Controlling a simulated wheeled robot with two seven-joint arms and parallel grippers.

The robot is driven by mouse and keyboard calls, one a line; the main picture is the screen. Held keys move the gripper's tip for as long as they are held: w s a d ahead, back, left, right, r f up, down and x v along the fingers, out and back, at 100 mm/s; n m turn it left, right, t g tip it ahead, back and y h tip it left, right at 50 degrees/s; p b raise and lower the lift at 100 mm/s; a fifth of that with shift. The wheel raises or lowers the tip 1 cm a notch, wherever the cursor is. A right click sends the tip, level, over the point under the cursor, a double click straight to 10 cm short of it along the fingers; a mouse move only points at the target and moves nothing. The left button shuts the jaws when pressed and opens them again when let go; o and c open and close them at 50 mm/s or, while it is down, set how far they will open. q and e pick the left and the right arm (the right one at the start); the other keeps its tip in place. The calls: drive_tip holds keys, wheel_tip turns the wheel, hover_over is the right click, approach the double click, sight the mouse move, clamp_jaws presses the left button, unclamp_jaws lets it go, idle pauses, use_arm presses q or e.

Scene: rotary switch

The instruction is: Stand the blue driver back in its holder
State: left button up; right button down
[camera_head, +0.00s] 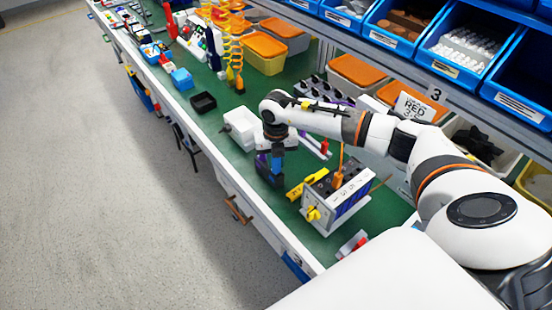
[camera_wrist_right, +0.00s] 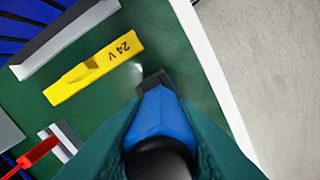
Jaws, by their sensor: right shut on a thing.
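My right gripper (camera_head: 272,170) points down over the green bench near its front edge. It is shut on the blue driver (camera_head: 276,164), whose blue body shows between the teal fingers in the right wrist view (camera_wrist_right: 165,118). A dark end of it shows beyond the blue part, and a round black part sits close to the camera. I cannot tell whether the driver touches the bench. I cannot make out its holder for certain; the arm hides part of the bench. My left gripper is not in view.
A yellow block marked 24 V (camera_wrist_right: 95,68) lies beside the driver. A grey switch box (camera_head: 338,198) with a yellow knob stands to the right. The bench's white edge (camera_wrist_right: 215,75) is close.

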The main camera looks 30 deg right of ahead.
drive_tip(key=shift+f, duration=0.2)
drive_tip(key=c, duration=1.1)
unclamp_jaws()
wheel_tip(320, 180, up, 12)
drive_tip(key=shift+r+b, duration=0.1)
drive_tip(key=shift+b, duration=1)
